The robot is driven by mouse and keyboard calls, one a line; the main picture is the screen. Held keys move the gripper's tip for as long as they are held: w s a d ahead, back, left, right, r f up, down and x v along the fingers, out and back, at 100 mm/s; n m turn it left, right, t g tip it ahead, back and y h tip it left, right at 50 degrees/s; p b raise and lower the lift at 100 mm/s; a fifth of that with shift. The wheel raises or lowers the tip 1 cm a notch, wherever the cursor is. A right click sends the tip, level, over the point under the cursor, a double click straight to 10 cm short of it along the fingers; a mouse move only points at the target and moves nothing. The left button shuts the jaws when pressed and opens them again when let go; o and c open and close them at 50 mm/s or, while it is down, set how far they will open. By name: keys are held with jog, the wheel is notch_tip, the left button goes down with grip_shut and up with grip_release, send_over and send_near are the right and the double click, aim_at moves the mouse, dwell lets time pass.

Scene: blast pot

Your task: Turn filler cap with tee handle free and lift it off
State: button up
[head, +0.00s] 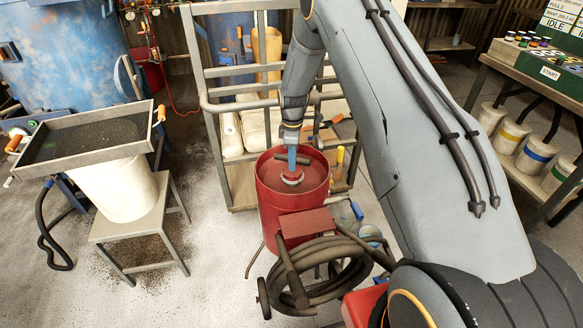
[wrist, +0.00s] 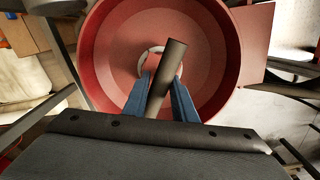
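The filler cap (head: 292,178) is a pale round ring in the middle of the red pot's dished top (head: 267,184). In the wrist view the cap (wrist: 144,57) is partly hidden by its dark tee handle (wrist: 172,58). The handle's thick bar runs slightly tilted, with one end toward me. My gripper (head: 292,163) points down over the cap, and its blue fingers (wrist: 161,82) lie on both sides of the bar. Little or no gap shows between bar and fingers; whether they press on it cannot be told. The cap sits in the pot's top.
A coiled dark hose (head: 318,276) and a red box (head: 308,225) are at the pot's near side. A metal rack (head: 205,105) with jugs stands behind. A stool (head: 128,228) with a white bucket and tray is at left. A bench (head: 527,82) stands right.

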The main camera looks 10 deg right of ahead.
jog(key=n, duration=0.3)
jog(key=shift+c, duration=0.6)
jog(key=shift+r, duration=0.7)
jog(key=shift+r+p, duration=0.95)
jog(key=shift+r, duration=1.2)
